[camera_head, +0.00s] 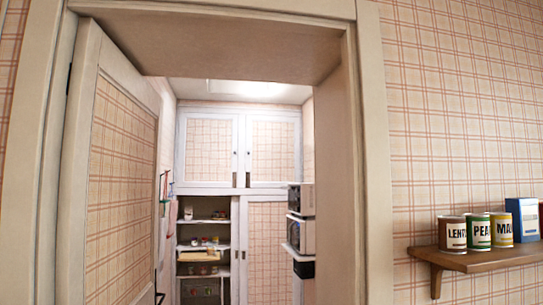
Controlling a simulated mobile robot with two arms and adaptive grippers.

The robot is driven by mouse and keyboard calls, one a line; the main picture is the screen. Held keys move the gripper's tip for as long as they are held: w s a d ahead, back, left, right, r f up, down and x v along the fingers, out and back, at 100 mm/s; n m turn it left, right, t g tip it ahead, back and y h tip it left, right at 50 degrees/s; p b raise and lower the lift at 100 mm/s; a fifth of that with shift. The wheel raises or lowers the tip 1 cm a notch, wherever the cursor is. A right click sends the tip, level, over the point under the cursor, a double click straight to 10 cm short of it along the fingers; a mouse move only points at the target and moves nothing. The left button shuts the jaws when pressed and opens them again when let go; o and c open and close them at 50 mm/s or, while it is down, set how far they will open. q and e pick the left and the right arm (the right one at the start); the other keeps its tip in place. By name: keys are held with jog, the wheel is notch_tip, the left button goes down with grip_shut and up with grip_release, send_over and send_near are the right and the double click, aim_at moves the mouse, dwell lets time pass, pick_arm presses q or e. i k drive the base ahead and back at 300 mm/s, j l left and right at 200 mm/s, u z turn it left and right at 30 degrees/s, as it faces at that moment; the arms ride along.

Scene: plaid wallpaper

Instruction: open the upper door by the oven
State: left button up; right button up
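Through a doorway I see a pair of upper cabinet doors with plaid panels on the far wall. The right upper door (274,150) is nearer the ovens, and the left upper door (209,148) is beside it. Both look shut, with small dark handles near their shared middle edge. An oven-like appliance (300,234) stands on a rack at the right of the inner room, with another box-shaped appliance (301,198) above it. Neither of my grippers is in view.
A plaid-panelled room door (122,190) stands open at the left of the door frame (375,170). Open shelves (203,250) with goods sit below the upper doors. A wall shelf (470,262) at right holds several cans and a blue box (522,218).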

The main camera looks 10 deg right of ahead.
aim_at(273, 144)
jog(key=i+l, duration=0.1)
jog(key=i, duration=1.2)
jog(key=i+l+z, duration=0.15)
jog(key=i, duration=1.15)
jog(key=i+j, duration=0.15)
jog(key=i, duration=1.15)
jog(key=i+z, duration=0.1)
jog(key=i, duration=1.25)
